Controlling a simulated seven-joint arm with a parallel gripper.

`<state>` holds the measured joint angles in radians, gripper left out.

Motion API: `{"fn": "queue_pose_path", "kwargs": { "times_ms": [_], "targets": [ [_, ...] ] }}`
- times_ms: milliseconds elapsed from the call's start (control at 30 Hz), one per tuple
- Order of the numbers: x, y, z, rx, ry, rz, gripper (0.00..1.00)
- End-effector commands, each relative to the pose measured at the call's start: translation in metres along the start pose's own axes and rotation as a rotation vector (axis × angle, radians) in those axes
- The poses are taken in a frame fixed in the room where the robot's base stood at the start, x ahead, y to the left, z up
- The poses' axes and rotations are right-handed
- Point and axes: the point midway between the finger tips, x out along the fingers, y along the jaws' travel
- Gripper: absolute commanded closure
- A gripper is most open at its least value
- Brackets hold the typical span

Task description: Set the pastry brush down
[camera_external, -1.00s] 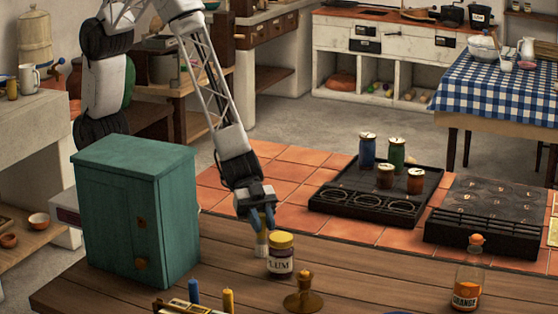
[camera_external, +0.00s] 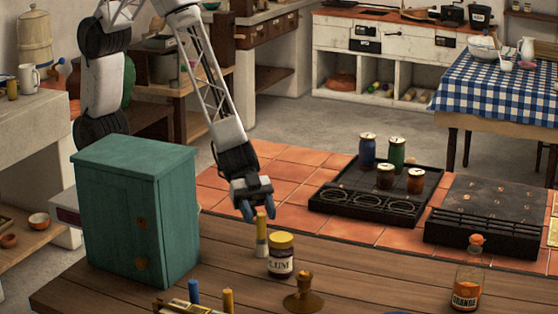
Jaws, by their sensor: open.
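The pastry brush (camera_external: 261,236) stands upright on the wooden table, just behind and left of the plum jar (camera_external: 281,258). Its tan upper end points up and its pale lower end is at the table. My gripper (camera_external: 257,211) is open, with its blue fingertips apart around or just above the brush's top end. I cannot tell whether a fingertip touches it. The brush's lower part shows clear of the fingers.
A teal cabinet (camera_external: 136,212) stands left of my gripper. A brass candle holder (camera_external: 304,297) and an orange jar (camera_external: 467,288) stand on the table. A black rack (camera_external: 340,208) with several jars is behind at right.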

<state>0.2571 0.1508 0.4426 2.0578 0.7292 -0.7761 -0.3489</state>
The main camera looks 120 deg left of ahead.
Motion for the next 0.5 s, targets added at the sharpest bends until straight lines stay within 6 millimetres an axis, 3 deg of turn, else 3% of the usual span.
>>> {"fn": "queue_pose_path", "kwargs": {
  "times_ms": [500],
  "targets": [
    [-0.065, -0.001, 0.000, 0.000, 0.001, -0.001, 0.51]
  ]
}}
